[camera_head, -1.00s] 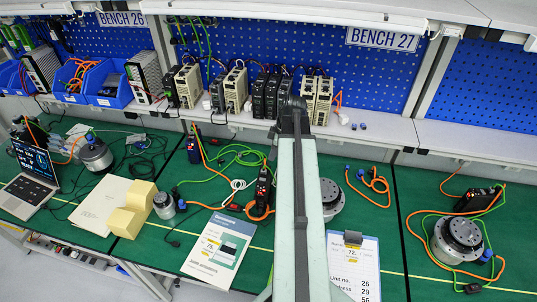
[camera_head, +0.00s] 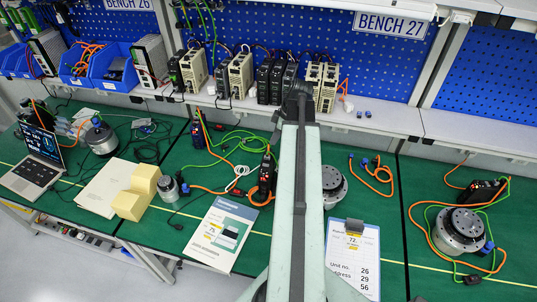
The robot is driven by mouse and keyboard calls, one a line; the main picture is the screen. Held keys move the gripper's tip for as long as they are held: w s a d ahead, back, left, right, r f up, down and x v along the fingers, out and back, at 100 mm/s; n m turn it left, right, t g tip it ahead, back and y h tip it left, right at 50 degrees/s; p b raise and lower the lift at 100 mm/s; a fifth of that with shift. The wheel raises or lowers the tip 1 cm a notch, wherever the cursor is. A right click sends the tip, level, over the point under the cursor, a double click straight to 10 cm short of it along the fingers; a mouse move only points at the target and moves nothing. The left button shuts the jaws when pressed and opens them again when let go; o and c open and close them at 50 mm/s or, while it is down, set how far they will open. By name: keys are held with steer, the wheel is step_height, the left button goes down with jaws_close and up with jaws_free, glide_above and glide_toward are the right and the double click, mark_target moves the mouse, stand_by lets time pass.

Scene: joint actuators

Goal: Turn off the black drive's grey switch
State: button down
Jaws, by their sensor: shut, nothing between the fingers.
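Several black drives are in view, and I cannot tell which one is meant. One black drive (camera_head: 265,177) stands on the green bench just left of my arm. Another dark one (camera_head: 198,131) stands farther back to the left, and a black one (camera_head: 482,192) lies at the right by a round motor. Black units (camera_head: 270,80) also stand on the shelf. No grey switch can be made out at this size. My pale arm link rises through the middle of the picture to a dark joint. My gripper is not visible.
Round motors (camera_head: 460,231) and orange and green cables lie on the green bench. A booklet (camera_head: 221,236), a clipboard (camera_head: 353,262), yellow blocks (camera_head: 137,195) and a laptop (camera_head: 37,162) also lie there. The shelf (camera_head: 385,119) edge runs above the bench. My arm hides part of the middle.

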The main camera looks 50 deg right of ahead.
mark_target(263, 164)
steer(key=b+x, duration=0.8)
steer(key=x, duration=0.1)
steer(key=b+x, duration=0.5)
steer(key=shift+s+d+f, duration=0.2)
steer(key=shift+s+d, duration=0.15)
steer(key=shift+d, duration=0.05)
steer(key=shift+r, duration=0.15)
